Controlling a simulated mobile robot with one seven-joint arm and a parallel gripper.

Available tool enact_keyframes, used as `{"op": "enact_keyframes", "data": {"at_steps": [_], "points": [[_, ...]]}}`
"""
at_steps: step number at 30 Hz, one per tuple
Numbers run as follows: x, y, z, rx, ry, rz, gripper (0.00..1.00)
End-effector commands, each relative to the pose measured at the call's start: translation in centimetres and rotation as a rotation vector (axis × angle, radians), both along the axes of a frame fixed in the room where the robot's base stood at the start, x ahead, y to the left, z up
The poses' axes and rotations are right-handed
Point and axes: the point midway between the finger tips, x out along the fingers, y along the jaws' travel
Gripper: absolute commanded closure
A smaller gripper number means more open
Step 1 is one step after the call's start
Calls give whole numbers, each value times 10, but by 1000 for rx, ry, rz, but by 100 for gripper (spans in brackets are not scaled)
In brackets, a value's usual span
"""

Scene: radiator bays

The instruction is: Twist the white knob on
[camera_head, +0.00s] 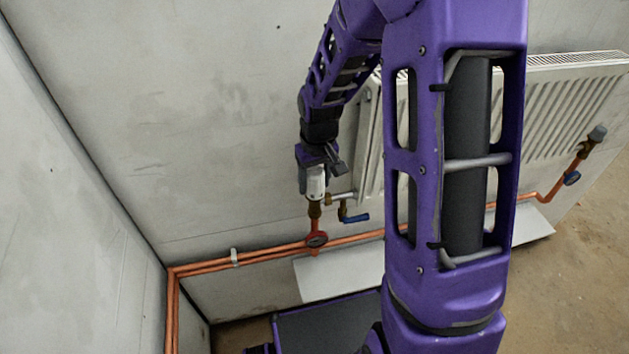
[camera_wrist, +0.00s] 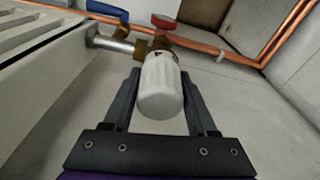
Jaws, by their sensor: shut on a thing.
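The white knob (camera_wrist: 161,88) is a ribbed cylinder on a brass valve at the radiator's lower corner. In the head view the white knob (camera_head: 316,183) stands upright above the brass fitting, partly hidden by my gripper (camera_head: 316,172). In the wrist view my gripper (camera_wrist: 160,95) has one dark finger on each side of the knob and is shut on it. A small dark mark shows on the knob near its brass end. How far the knob is turned cannot be told.
A white radiator (camera_head: 575,105) hangs on the wall, largely hidden by my purple arm. Copper pipes (camera_head: 205,266) run low along the wall. A red handle (camera_head: 317,239) and a blue lever (camera_head: 355,218) sit close to the knob. A grey-capped valve (camera_head: 597,133) is at the far right.

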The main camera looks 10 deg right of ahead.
Motion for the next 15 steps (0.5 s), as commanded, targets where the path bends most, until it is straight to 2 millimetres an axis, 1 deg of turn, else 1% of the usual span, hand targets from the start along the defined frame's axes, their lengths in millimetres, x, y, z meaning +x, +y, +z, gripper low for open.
{"op": "enact_keyframes", "data": {"at_steps": [1,2,15], "points": [[-2,0,-8,-1,7,-42,100],[-2,0,-8,-1,7,-78,100],[-5,-1,-6,-2,12,-663,100]]}}
